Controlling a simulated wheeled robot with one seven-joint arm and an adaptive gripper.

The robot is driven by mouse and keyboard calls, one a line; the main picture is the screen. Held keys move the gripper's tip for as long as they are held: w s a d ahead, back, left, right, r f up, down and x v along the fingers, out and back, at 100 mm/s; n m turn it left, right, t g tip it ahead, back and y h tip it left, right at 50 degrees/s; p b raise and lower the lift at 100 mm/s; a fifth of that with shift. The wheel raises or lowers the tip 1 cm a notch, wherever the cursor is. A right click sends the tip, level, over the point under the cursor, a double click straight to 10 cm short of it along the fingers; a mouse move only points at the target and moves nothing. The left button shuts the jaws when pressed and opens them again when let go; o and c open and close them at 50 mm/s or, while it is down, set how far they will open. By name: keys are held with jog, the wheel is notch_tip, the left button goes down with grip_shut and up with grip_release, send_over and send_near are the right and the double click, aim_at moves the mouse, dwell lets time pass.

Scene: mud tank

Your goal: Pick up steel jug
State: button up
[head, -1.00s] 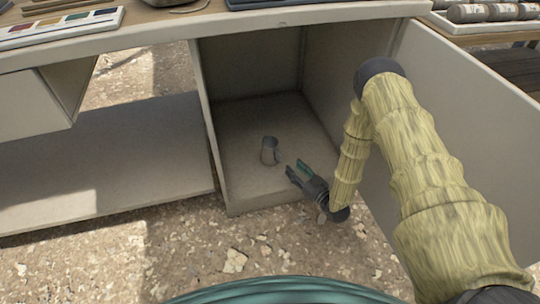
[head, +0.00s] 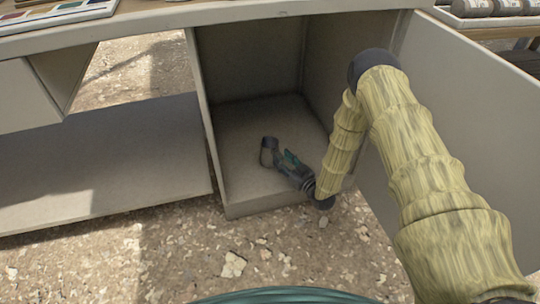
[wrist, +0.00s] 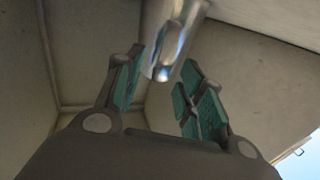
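The steel jug (head: 269,145) stands on the floor of the open cabinet compartment. My gripper (head: 278,156) is inside the compartment, with its fingers reaching to the jug from the right and front. In the wrist view the jug (wrist: 176,35) shows shiny at the top, in line with the gap between the fingers. The fingers of my gripper (wrist: 160,90) have teal pads and are spread apart, one on each side of the jug's line. I cannot tell whether a finger touches the jug. Part of the jug is hidden behind the gripper in the head view.
The cabinet floor (head: 245,185) is otherwise bare. A side wall (head: 205,125) stands left of the jug, and an open door panel (head: 470,130) is on the right. The desk top (head: 200,18) lies above. A low shelf (head: 100,160) is to the left.

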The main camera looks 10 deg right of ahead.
grip_shut()
jog(key=shift+r, duration=0.2)
jog(key=s+d+r+p, duration=0.2)
jog(key=s+d+p, duration=0.1)
jog(key=s, duration=0.4)
jog(key=s+d+r+p, duration=0.2)
jog(key=s+d+p, duration=0.1)
jog(key=s+p, duration=0.2)
jog(key=shift+s+d+r, duration=0.35)
jog(key=shift+s+d, duration=0.05)
jog(key=shift+s, duration=0.75)
dwell(0.3)
dwell(1.8)
